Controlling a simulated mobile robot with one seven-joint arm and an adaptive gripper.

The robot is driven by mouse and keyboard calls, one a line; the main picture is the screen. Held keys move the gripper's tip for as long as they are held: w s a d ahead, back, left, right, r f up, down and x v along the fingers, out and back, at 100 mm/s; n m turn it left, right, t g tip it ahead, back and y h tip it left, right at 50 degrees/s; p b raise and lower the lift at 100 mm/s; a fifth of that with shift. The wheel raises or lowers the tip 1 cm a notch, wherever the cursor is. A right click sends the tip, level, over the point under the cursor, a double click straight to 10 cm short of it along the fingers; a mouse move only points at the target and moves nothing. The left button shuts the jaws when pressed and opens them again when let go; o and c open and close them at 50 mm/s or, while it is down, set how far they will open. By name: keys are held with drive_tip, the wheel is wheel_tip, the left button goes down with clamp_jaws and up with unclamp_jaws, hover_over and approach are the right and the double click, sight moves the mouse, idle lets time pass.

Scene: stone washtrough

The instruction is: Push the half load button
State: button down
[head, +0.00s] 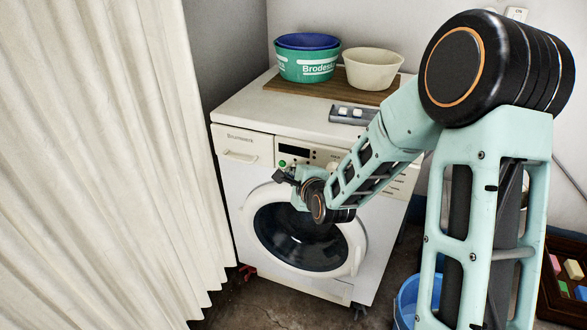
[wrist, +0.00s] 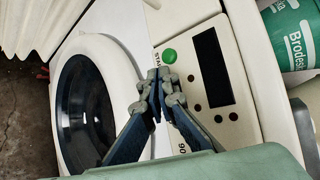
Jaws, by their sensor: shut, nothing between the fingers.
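The white washing machine (head: 225,180) faces me, with its control panel (head: 325,155) along the top front. In the wrist view the panel (wrist: 225,100) shows a green round button (wrist: 169,56), a dark display (wrist: 212,68) and several small dark buttons (wrist: 197,107). I cannot read which one is the half load button. My gripper (head: 281,176) is in front of the panel's left part, just below the green button. In the wrist view my gripper (wrist: 160,76) is shut and empty, its tips beside the green button; contact cannot be told. The fingers and arm hide part of the panel.
A round door (head: 300,238) lies below the panel. On top stand a green tub (head: 306,66), a cream bowl (head: 372,70) and a grey strip with white switches (head: 351,114). A curtain (head: 100,150) hangs at left; a blue bucket (head: 408,298) stands at lower right.

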idle(0.3)
drive_tip(key=shift+w+d, duration=0.15)
drive_tip(key=shift+w, duration=0.35)
idle(0.5)
drive_tip(key=shift+s, duration=0.5)
drive_tip(key=shift+a, duration=0.2)
drive_tip(key=s+a+b, duration=0.1)
drive_tip(key=s+a, duration=0.1)
drive_tip(key=s, duration=0.3)
drive_tip(key=shift+s, duration=0.35)
